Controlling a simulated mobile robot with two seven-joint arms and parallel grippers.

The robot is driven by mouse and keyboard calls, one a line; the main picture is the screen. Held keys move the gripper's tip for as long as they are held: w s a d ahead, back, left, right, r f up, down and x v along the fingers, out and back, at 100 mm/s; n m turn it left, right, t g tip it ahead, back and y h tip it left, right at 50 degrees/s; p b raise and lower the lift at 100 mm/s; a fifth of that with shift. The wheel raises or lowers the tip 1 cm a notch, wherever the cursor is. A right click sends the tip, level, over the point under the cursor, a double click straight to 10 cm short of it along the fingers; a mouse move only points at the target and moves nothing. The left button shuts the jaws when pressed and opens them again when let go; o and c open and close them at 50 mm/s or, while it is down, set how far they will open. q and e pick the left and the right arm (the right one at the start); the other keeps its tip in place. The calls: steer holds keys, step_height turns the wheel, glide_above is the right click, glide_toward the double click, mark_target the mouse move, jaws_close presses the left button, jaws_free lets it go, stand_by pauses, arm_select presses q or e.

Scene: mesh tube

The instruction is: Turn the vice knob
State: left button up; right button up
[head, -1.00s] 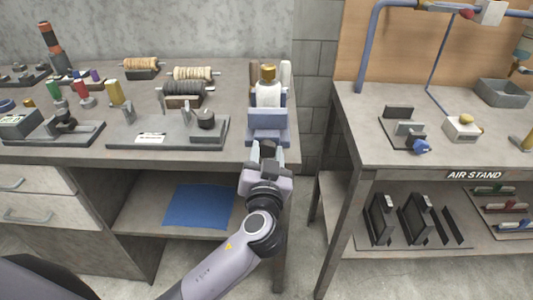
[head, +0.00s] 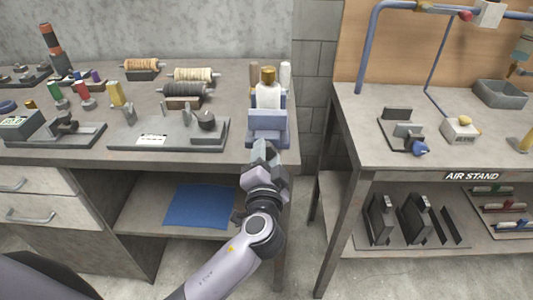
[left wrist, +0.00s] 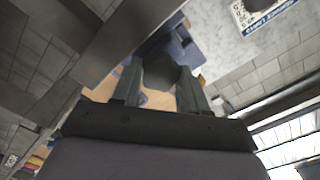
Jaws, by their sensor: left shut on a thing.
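The blue vice (head: 268,122) stands at the right end of the left workbench, and a white bottle-like part with a brown-gold top (head: 268,92) sits upright at it. In the left wrist view the blue vice body (left wrist: 183,50) shows behind a dark vice knob (left wrist: 160,72). My left gripper (head: 264,150) is at the front of the vice, just past the bench's front edge. In the left wrist view its fingers (left wrist: 159,84) are on either side of the knob, shut on it. In the head view my gripper hides the knob. My right gripper is not in view.
A grey fixture plate (head: 170,135) and wire spools (head: 185,90) lie left of the vice. A blue sheet (head: 200,207) lies on the shelf below. A gap separates this bench from the right one, labelled AIR STAND (head: 471,177).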

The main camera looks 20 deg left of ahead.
arm_select(q)
steer(key=m+p, duration=0.1)
steer(key=m, duration=0.3)
steer(key=shift+r+m+p, duration=0.2)
steer(key=shift+m+p, duration=0.1)
steer(key=shift+p, duration=0.05)
steer(key=m+p, duration=0.1)
steer(key=m, duration=0.2)
steer(key=shift+m+p, duration=0.35)
steer(key=shift+m, duration=0.05)
steer(key=m+p, duration=0.2)
steer(key=m, duration=0.2)
steer(key=m+p, duration=0.1)
steer(key=m, duration=2.2)
steer(key=shift+a+f, duration=0.1)
steer(key=shift+m, duration=0.4)
